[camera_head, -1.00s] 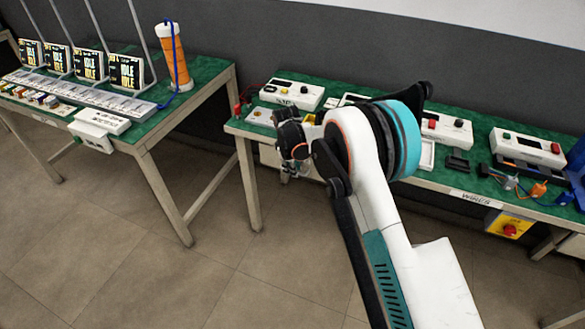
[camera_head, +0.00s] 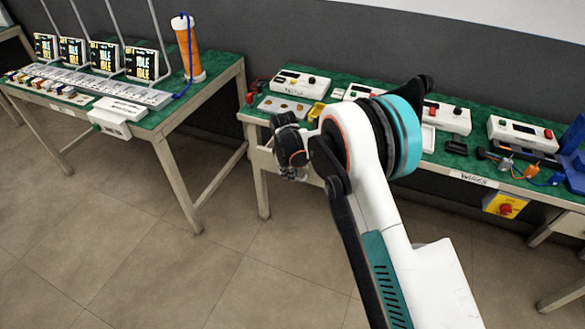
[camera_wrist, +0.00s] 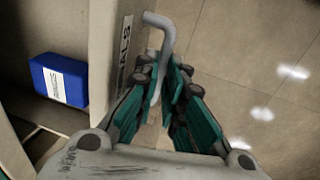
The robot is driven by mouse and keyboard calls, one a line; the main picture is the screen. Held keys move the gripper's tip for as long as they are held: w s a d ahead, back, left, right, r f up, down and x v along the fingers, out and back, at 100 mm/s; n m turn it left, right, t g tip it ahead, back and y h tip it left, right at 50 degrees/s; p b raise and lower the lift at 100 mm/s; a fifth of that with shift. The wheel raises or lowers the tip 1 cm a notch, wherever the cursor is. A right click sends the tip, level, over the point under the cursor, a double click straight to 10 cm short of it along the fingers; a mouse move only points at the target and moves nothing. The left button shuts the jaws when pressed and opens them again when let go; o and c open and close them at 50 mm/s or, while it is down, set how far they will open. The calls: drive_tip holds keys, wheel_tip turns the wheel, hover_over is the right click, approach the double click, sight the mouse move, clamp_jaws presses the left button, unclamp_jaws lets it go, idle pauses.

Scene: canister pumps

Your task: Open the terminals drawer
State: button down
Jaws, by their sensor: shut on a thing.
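The drawer front (camera_wrist: 104,40) shows in the wrist view, with a label (camera_wrist: 124,45) whose visible letters end in "ALS". A grey bent bar handle (camera_wrist: 168,38) stands out from its face. My gripper (camera_wrist: 162,78) is shut on this handle, with teal and black fingers on both sides of it. A blue box (camera_wrist: 60,80) with a white label sits behind the front, inside the drawer, so the drawer stands at least partly open. In the head view my gripper (camera_head: 291,175) is at the left end of the right bench, and my arm hides most of the drawer.
The right bench (camera_head: 440,160) carries white pump units, small trays and cables. A yellow box with a red knob (camera_head: 505,206) hangs under its front edge. The left bench (camera_head: 160,115) holds several screens and an orange cylinder (camera_head: 188,50). The tiled floor (camera_head: 150,270) in front is clear.

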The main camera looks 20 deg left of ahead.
drive_tip(key=s, duration=0.7)
drive_tip(key=shift+s+a, duration=0.25)
drive_tip(key=shift+a, duration=0.05)
drive_tip(key=c, duration=2)
unclamp_jaws()
drive_tip(key=shift+o, duration=0.2)
wheel_tip(320, 180, up, 12)
drive_tip(key=s, duration=0.2)
drive_tip(key=shift+a+f, duration=0.1)
